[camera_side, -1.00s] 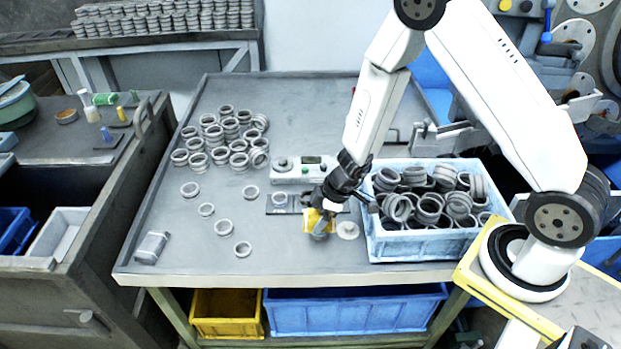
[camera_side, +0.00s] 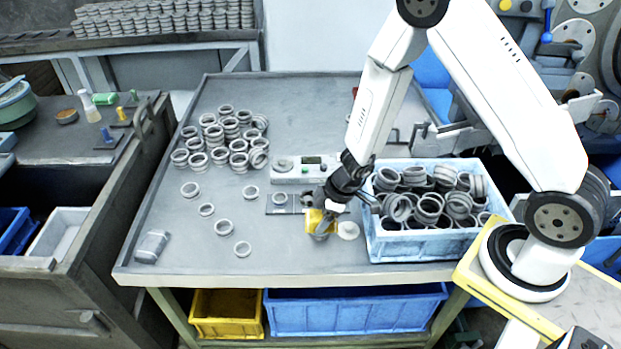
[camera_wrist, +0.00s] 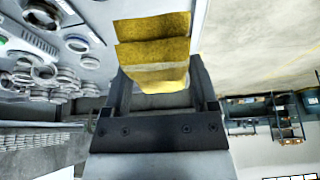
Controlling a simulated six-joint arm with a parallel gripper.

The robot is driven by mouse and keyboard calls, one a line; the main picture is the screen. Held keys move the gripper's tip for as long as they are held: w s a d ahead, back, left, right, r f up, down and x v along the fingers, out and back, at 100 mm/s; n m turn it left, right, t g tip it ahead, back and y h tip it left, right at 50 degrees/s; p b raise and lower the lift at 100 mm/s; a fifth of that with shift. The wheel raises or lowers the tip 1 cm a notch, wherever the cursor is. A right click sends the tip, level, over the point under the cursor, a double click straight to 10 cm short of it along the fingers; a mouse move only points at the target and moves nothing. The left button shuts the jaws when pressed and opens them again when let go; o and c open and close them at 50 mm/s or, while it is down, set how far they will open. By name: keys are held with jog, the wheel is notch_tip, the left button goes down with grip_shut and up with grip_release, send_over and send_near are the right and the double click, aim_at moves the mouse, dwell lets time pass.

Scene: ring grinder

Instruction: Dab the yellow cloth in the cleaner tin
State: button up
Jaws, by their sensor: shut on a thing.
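My gripper (camera_side: 322,210) is shut on the yellow cloth (camera_side: 314,222) near the front middle of the table, left of the blue crate. In the wrist view the folded cloth (camera_wrist: 152,50) sticks out from between the fingers of my gripper (camera_wrist: 163,88). A small grey round thing (camera_side: 321,237), perhaps the cleaner tin, shows just under the cloth, mostly hidden by it. I cannot tell whether the cloth touches it or is inside it. A pale flat disc (camera_side: 348,230), perhaps a lid, lies just to its right.
A light blue crate (camera_side: 420,247) full of rings stands close on the right. A grey gauge box (camera_side: 290,172) and a dark plate (camera_side: 280,209) lie behind and left. Loose rings (camera_side: 223,227) and a metal block (camera_side: 152,247) are on the left. The table's front middle is clear.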

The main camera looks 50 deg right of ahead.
aim_at(313, 211)
jog(key=shift+w, duration=0.15)
jog(key=shift+w+d+f+n+g+y, duration=0.1)
jog(key=shift+w+f+n+g+y, duration=0.1)
jog(key=shift+w+n, duration=0.45)
jog(key=shift+w+d+f+n+g+y, duration=0.1)
jog(key=shift+w+f+n, duration=0.1)
jog(key=shift+w+n, duration=0.45)
jog(key=w+d+f+n+g, duration=0.2)
jog(key=d+f+n, duration=0.1)
jog(key=d+n, duration=0.2)
jog(key=shift+w+n+g+y, duration=0.25)
jog(key=shift+n+g+y, duration=0.05)
jog(key=shift+n, duration=0.4)
jog(key=shift+d+f, duration=0.1)
jog(key=shift+f, duration=0.05)
jog(key=shift+f, duration=2.9)
jog(key=shift+f, duration=0.6)
jog(key=shift+r, duration=0.15)
